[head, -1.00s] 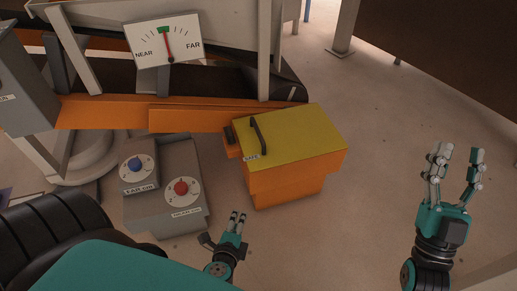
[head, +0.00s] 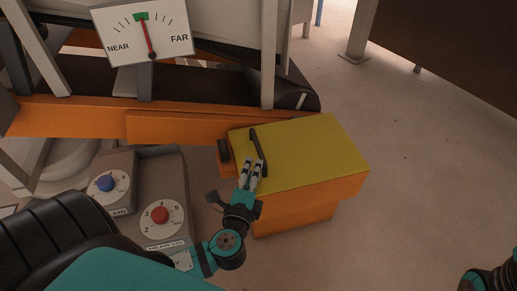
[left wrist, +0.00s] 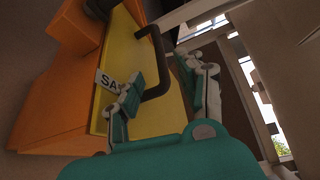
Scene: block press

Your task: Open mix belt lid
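The yellow lid (head: 310,150) lies shut on the orange box (head: 310,190). Its dark bar handle (head: 257,143) runs along the lid's left part. My left gripper (head: 253,163) is at the near end of the handle, from the front. In the left wrist view, the handle (left wrist: 156,45) stands between the two spread fingers of the gripper (left wrist: 160,62), over the yellow lid (left wrist: 125,45). I cannot tell whether a finger touches it.
A control box with a blue knob (head: 105,183) and a red knob (head: 160,215) stands left of my left gripper. The orange-sided conveyor (head: 170,127) and the NEAR/FAR gauge (head: 143,33) are behind. Open floor (head: 420,170) lies to the right.

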